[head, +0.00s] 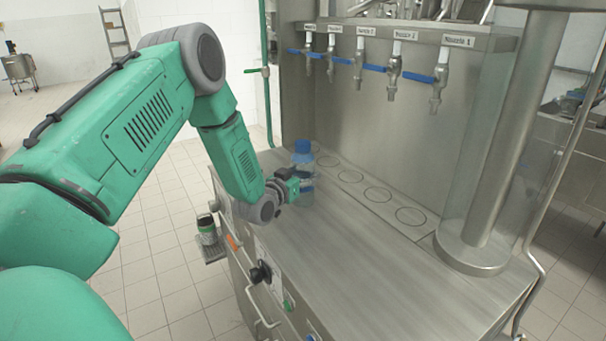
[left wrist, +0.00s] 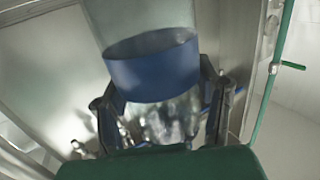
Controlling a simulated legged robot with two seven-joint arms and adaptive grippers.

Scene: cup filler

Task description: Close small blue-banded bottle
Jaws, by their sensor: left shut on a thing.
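The small bottle (head: 305,172) is clear with a blue band and a blue cap. It stands upright on the steel counter near its far left end, below the nozzles. My left gripper (head: 291,186) reaches it from the left and is shut on it. In the left wrist view, the fingers (left wrist: 160,108) lie on both sides of the clear bottle (left wrist: 170,120), under a wide blue part (left wrist: 152,65). Whether that blue part is the cap or the band is hard to tell there. My right gripper is not in view.
Several labelled nozzles with blue levers (head: 393,70) hang from the back panel above a strip of marked circles (head: 378,194). A steel column (head: 490,170) stands at the counter's right. The counter's front and middle (head: 385,270) are clear. A small dark-lidded container (head: 207,229) sits on a side shelf.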

